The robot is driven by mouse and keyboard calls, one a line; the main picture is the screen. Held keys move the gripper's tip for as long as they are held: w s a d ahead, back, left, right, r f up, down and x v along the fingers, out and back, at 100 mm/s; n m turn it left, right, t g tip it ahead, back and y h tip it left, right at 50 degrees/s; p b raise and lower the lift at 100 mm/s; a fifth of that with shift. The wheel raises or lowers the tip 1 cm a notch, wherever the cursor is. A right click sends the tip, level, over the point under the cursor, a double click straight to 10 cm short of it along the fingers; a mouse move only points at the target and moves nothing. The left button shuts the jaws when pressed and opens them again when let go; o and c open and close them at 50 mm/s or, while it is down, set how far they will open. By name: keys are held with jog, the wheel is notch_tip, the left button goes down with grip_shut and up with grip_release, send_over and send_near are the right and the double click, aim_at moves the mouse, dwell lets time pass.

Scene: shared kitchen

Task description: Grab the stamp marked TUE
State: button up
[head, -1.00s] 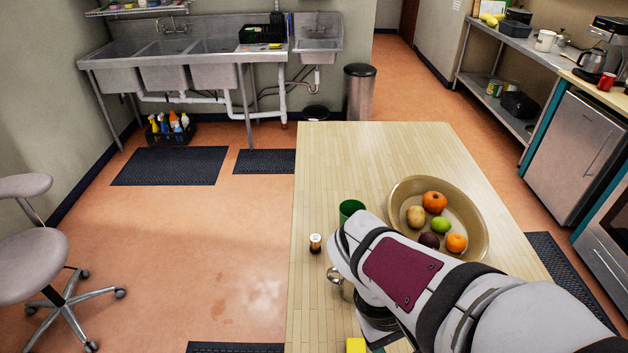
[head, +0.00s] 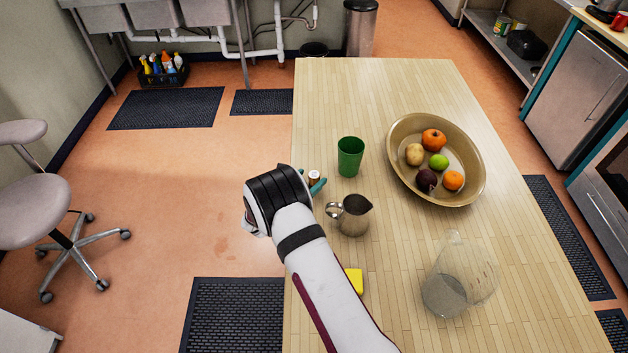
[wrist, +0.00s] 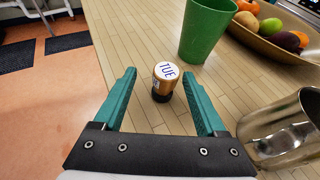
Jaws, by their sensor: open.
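The stamp marked TUE (wrist: 165,80) stands upright on the wooden table, with a white top, a copper-brown body and a dark base. In the head view the stamp (head: 314,177) shows only in part, beside my gripper. My gripper (wrist: 160,95) is open, with its two teal fingers pointing at the stamp from either side. The stamp sits between the lines of the fingers, near the level of their tips, and no contact shows. In the head view my gripper (head: 316,187) is mostly hidden behind my wrist.
A green cup (head: 350,157) stands just beyond the stamp. A metal pitcher (head: 354,216) stands close to its right. A bowl of fruit (head: 397,180), a glass beaker (head: 446,293) and a yellow block (head: 355,281) are also on the table (head: 375,90). The table's left edge is near.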

jog(key=x, duration=0.5)
jog(key=shift+s+d+f, duration=0.1)
jog(key=shift+d, duration=0.25)
grip_shut()
